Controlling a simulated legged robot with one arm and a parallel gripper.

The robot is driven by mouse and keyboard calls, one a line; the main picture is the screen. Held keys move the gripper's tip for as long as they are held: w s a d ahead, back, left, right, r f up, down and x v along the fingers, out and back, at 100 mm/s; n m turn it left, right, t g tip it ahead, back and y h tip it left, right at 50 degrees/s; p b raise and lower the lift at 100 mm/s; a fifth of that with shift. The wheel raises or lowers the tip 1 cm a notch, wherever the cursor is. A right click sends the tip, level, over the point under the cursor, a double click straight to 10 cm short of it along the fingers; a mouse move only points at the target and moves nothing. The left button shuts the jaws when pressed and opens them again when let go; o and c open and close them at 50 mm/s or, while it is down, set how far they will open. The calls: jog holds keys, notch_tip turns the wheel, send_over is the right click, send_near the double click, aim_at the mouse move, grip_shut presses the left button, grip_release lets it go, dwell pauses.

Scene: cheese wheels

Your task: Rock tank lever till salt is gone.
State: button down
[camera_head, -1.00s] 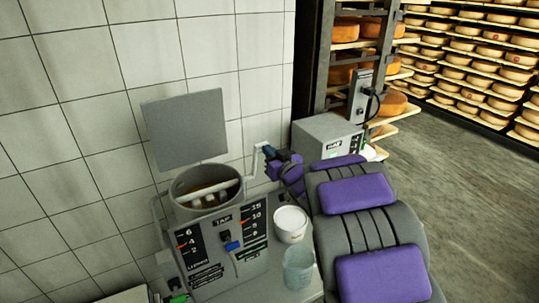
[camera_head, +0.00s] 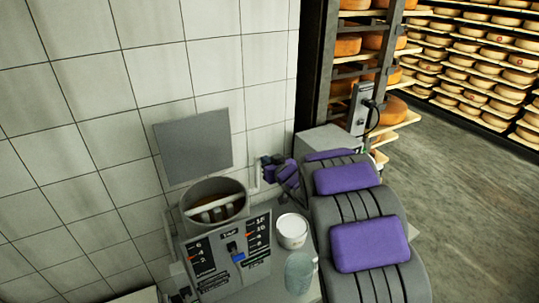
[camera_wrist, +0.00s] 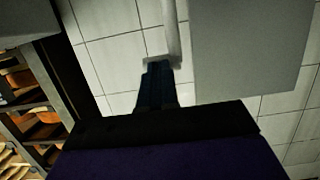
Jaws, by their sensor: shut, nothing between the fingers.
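The tank (camera_head: 215,203) stands against the tiled wall, its round mouth open with a pale bar across brown liquid inside. I cannot make out any salt in it. A grey square lid (camera_head: 194,146) stands raised behind it. The pale lever (camera_head: 256,174) rises at the tank's right side; it also shows in the wrist view (camera_wrist: 171,30). My gripper (camera_head: 268,164) is at the lever's upper part, right of the tank. In the wrist view, my dark fingers (camera_wrist: 157,85) are shut, their tips at the lever's end, with nothing seen between them.
A control panel (camera_head: 228,256) with scales and a blue switch fronts the tank. A white tub (camera_head: 292,231) and a clear jug (camera_head: 299,272) stand right of it, close to my arm. A grey box (camera_head: 328,139) and cheese shelves (camera_head: 345,60) are behind. Open floor lies right.

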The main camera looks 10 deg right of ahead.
jog(key=w+g+p, duration=0.1)
jog(key=p, duration=0.3)
jog(key=w+a+r+g+p, duration=0.1)
jog(key=p, duration=0.3)
jog(key=w+p, duration=0.1)
jog(key=p, duration=0.3)
jog(key=shift+w+a+r+g+h, duration=0.2)
jog(key=shift+w+a+g+h, duration=0.05)
jog(key=shift+w+g+h, duration=0.15)
jog(key=w+p, duration=0.1)
jog(key=p, duration=0.3)
jog(key=w+f+p, duration=0.1)
jog(key=p, duration=0.1)
jog(key=shift+w+a+g+p, duration=0.3)
jog(key=shift+a+g+p, duration=0.05)
jog(key=shift+a+g, duration=0.05)
jog(key=shift+r, duration=0.15)
jog(key=a+r+v, duration=0.1)
jog(key=v, duration=1.2)
jog(key=shift+r+b, duration=0.2)
jog(key=shift+b, duration=0.25)
